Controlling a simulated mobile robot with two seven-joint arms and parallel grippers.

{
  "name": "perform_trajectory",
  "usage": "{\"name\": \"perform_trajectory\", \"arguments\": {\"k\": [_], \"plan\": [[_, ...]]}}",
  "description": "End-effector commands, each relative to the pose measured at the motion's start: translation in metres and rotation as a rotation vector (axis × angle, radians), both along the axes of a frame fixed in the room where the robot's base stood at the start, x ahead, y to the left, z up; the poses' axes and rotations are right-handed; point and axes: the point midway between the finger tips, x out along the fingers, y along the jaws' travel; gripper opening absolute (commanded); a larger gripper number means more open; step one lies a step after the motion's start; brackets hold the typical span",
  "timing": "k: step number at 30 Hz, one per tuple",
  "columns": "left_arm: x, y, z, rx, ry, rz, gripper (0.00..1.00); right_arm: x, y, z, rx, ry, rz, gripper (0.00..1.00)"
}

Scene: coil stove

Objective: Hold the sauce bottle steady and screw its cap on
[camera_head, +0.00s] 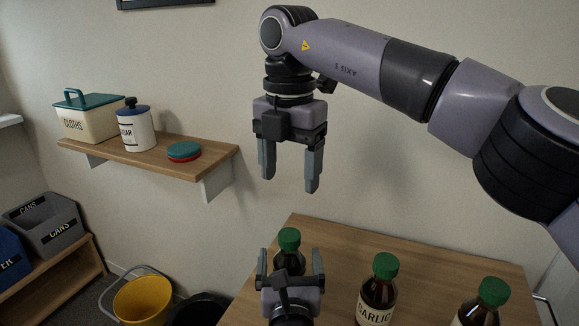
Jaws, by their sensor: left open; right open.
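A dark sauce bottle (289,262) with a green cap (289,239) stands upright at the left of the wooden table. The cap sits on top of it; I cannot tell how tight it is. My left gripper (290,259) is open, with its fingers at either side of this bottle in the picture and gaps showing between. Its body hides the bottle's lower part and any label. My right gripper (290,188) is open and empty, pointing down, well above the capped bottle.
A bottle labelled GARLIC (376,295) and another green-capped bottle (483,307) stand further right on the table (440,262). A wall shelf (205,163) at left holds a box, a canister and small round lids. A yellow bucket (143,300) stands below.

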Motion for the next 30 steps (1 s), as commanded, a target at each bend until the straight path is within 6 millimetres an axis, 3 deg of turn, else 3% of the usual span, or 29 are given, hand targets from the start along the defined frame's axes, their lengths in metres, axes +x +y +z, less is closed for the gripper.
{"name": "perform_trajectory", "arguments": {"k": [12, 30], "plan": [[-0.057, -0.001, -0.001, 0.0, 0.002, -0.001, 0.95, 0.0, 0.0, -0.002, 0.0, 0.0, 0.0, 0.7], [-0.062, -0.001, -0.001, 0.001, 0.001, 0.0, 0.95, 0.0, 0.0, -0.002, 0.0, 0.0, 0.0, 0.7]]}}
